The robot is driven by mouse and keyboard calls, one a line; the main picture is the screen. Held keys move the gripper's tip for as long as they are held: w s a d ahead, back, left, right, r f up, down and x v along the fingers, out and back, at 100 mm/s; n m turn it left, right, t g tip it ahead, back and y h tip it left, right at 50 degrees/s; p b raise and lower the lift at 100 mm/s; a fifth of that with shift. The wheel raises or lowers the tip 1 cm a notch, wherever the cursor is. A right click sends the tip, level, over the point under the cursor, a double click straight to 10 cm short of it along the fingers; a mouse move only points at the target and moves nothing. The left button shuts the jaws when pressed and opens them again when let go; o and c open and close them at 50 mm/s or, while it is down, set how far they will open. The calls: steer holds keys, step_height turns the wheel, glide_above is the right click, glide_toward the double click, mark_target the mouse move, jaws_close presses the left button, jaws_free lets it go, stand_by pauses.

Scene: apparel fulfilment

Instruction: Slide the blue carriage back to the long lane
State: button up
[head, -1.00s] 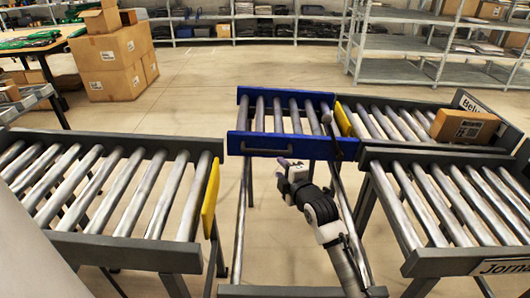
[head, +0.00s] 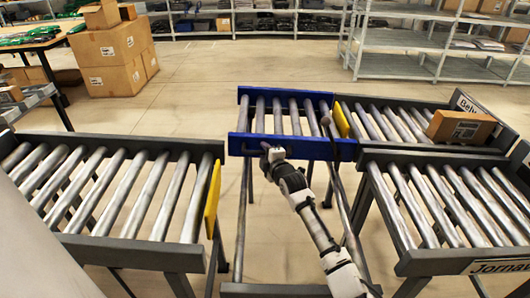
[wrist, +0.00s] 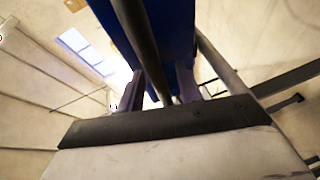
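The blue carriage (head: 290,145), a blue frame with metal rollers, sits at the far end of the two transfer rails, lined up with the far right lane (head: 385,120). Its dark handle is on the near side and also shows in the wrist view (wrist: 138,35), running between my fingers. My gripper (head: 270,152) is at the carriage's near blue wall. In the wrist view its two purple fingers (wrist: 158,88) stand apart on either side of the handle, with a gap visible. The left roller lane (head: 110,195) ends beside the rails, nearer than the carriage.
Yellow plates (head: 212,200) stand at the left lane's end and beside the carriage (head: 341,119). A cardboard box (head: 461,127) lies on the far right lane. A near right lane (head: 440,205) flanks the rails. The rails are empty in front of the carriage, apart from my arm.

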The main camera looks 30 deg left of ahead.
steer(key=shift+c, duration=0.3)
jaws_close()
steer(key=shift+s, duration=0.1)
